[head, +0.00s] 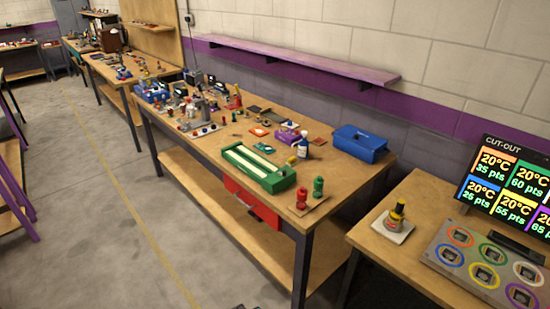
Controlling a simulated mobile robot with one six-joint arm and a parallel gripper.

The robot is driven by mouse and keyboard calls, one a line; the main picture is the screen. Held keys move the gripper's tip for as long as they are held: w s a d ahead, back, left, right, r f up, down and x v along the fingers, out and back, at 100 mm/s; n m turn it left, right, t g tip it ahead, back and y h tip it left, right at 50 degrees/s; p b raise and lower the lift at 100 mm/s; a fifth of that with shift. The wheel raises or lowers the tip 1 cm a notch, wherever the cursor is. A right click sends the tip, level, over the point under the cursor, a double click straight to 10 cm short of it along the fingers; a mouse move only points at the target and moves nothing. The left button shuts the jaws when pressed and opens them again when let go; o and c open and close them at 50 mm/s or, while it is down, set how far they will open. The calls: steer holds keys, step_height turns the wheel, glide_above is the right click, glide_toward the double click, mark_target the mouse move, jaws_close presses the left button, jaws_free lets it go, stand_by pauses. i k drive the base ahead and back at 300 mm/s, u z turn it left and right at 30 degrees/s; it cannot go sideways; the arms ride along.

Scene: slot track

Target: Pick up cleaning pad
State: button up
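I cannot tell for sure which thing is the cleaning pad. A small flat orange piece (259,132) lies on the middle workbench, behind the green track piece. A flat brown piece (320,142) lies beside the blue box on the workbench. My gripper is not in view.
A lit screen (510,188) and a panel of coloured rings (489,262) stand at right. Grey floor at left is clear.

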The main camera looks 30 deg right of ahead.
mark_target(292, 160)
steer(key=u, duration=0.5)
steer(key=i, duration=0.9)
steer(key=u, duration=0.3)
